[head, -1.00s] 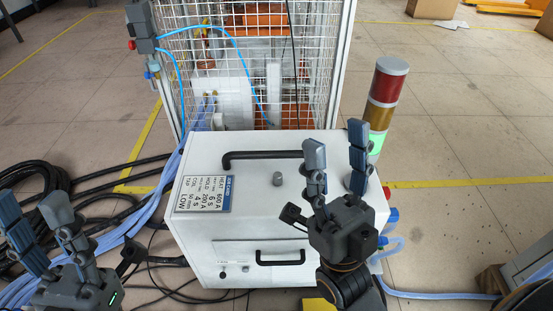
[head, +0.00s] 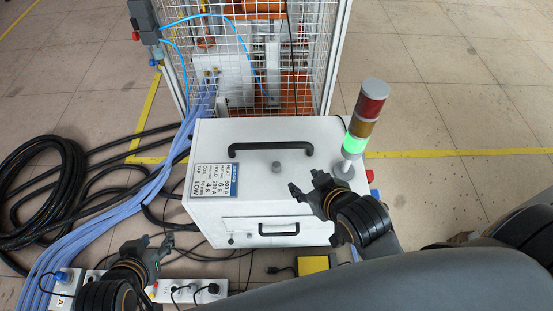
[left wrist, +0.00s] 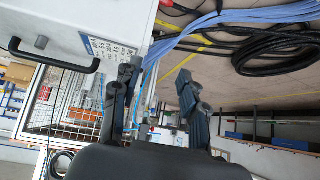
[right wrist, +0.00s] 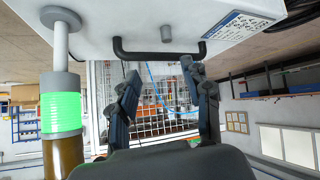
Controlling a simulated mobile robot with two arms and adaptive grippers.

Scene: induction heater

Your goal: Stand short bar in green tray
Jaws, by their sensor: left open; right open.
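I see no green tray in any view, and no bar I can be sure of. My left gripper (head: 152,246) is open and empty, to the left of the box's front. My right gripper (head: 307,187) is open and empty, over the right part of the box, beside the signal lamp.
The signal lamp (head: 364,130), lit green, rises at the box's right. A black handle (head: 270,147) is on the box top. A mesh cage (head: 262,60) stands behind. Black cables (head: 45,170) and blue hoses (head: 75,240) lie left. Floor at the right is clear.

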